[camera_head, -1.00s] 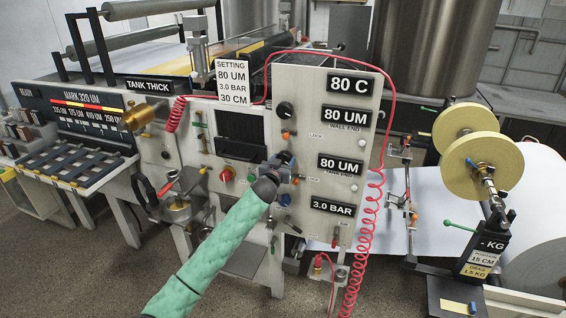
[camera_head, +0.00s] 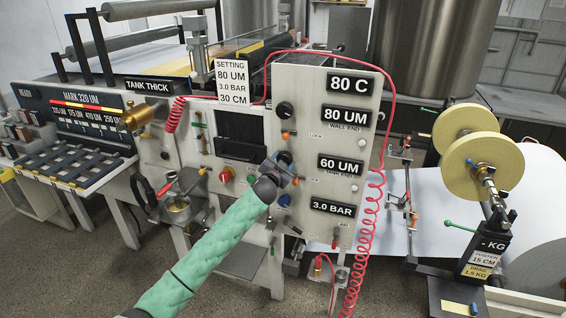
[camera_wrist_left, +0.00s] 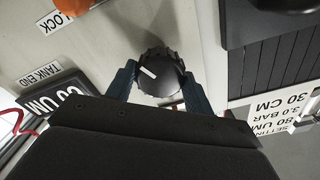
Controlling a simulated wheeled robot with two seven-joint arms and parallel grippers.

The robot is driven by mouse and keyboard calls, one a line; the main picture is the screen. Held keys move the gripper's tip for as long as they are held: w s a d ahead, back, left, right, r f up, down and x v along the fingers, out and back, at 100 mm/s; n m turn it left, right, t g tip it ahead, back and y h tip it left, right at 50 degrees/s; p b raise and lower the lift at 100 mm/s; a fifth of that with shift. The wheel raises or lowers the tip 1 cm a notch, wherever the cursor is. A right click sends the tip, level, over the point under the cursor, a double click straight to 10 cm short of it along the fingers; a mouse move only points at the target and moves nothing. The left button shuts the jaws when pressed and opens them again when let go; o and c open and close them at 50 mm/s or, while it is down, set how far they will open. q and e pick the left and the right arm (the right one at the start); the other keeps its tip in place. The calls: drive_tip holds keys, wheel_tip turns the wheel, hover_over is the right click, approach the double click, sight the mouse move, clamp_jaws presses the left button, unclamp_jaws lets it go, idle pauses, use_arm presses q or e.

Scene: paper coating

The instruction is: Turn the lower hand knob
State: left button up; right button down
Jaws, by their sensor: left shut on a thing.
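The lower hand knob (camera_wrist_left: 160,75) is black and ridged with a white pointer mark. In the left wrist view it sits between the two fingers of my left gripper (camera_wrist_left: 158,82), which is shut on it. In the head view my left gripper (camera_head: 282,168) is at the panel beside the lower readout, and it and my wrist mostly hide this knob. The lower readout (camera_head: 341,166) shows 60 UM, labelled TANK END. The upper knob (camera_head: 285,109) is free, and its readout (camera_head: 346,116) shows 80 UM, labelled WALL END. My right gripper is out of view.
The panel (camera_head: 310,78) also carries 80 C and 3.0 BAR readouts. A setting card (camera_head: 233,82) reads 80 UM, 3.0 BAR, 30 CM. Orange levers and a blue knob (camera_head: 284,201) are close to my gripper. A red coiled hose (camera_head: 372,225) hangs along the panel's right side.

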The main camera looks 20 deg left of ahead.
use_arm(q)
drive_tip(key=o, duration=1)
drive_tip(key=shift+s+a+b, duration=0.1)
drive_tip(key=shift+s+b, duration=1.45)
drive_tip(key=shift+s, duration=2.35)
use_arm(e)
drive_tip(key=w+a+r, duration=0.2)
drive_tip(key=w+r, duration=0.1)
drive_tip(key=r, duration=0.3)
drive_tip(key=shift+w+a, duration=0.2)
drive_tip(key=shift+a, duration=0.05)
